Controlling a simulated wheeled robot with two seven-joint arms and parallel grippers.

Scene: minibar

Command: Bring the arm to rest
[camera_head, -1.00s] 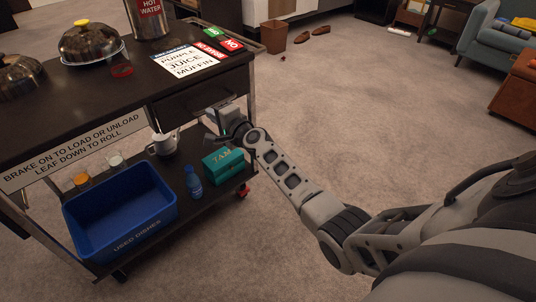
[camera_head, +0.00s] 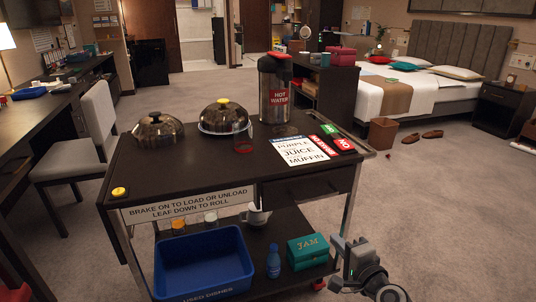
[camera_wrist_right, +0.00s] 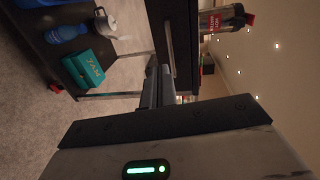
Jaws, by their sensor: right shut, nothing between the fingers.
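My right gripper (camera_head: 346,268) is at the lower right of the head view, just right of the teal JAM box and in front of the cart's right side. It is shut and empty. In the right wrist view its fingers (camera_wrist_right: 158,88) are together, pointing at the cart. The trolley cart (camera_head: 215,172) stands ahead, with a dark top and a lower shelf. My left gripper is not in view.
On the lower shelf are a blue dish bin (camera_head: 205,262), a blue bottle (camera_head: 273,262), the JAM box (camera_head: 307,250) and a white pitcher (camera_head: 256,216). Two domes (camera_head: 158,132) (camera_head: 223,116) and a hot water urn (camera_head: 274,90) stand on top.

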